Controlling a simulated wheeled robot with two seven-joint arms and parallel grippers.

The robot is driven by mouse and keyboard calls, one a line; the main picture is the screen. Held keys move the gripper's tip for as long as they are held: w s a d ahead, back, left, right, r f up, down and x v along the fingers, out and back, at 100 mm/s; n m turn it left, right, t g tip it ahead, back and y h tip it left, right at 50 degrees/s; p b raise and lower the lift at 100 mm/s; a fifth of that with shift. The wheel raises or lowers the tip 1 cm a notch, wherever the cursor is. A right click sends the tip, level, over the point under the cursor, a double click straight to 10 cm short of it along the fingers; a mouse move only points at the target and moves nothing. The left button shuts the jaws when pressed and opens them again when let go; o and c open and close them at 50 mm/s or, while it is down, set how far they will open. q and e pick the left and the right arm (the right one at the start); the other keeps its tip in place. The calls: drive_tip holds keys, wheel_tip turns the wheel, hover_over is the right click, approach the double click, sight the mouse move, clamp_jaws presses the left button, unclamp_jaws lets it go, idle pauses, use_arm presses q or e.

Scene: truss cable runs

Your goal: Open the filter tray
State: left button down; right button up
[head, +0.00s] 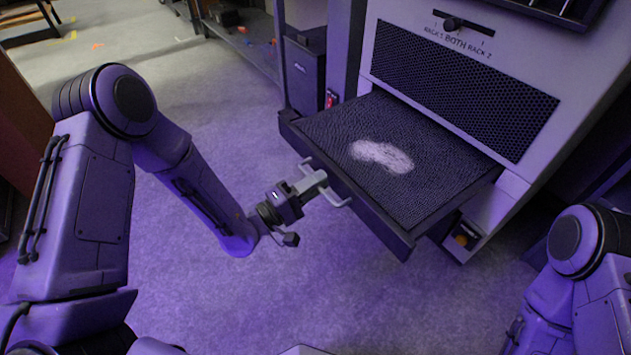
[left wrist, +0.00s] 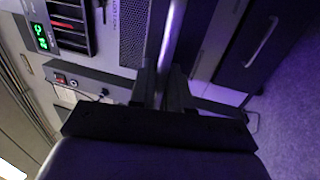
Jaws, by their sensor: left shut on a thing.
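The filter tray (head: 440,170) is a dark drawer with a black mesh surface and a pale dusty patch on it. It stands pulled well out from the light grey cabinet. A light bar handle (head: 338,201) is on its front face. My left gripper (head: 318,183) is shut on this handle. In the left wrist view the handle bar (left wrist: 171,45) runs between the two dark fingers (left wrist: 163,88). Part of the handle is hidden by the gripper. In the head view, part of my right arm shows at the lower right, but its gripper is out of view.
The cabinet (head: 505,55) has a perforated panel (head: 460,88) above the tray and a rack selector slider (head: 453,24) higher up. A dark box (head: 304,75) stands left of the tray. The carpet (head: 300,280) in front of the tray is clear.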

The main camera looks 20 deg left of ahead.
use_arm(q)
drive_tip(key=c, duration=1.3)
unclamp_jaws()
drive_tip(key=shift+s+a, duration=0.1)
drive_tip(key=shift+s, duration=0.05)
drive_tip(key=p+v, duration=0.1)
drive_tip(key=v, duration=0.9)
drive_tip(key=shift+s+a+f+p, duration=0.1)
drive_tip(key=shift+p, duration=0.25)
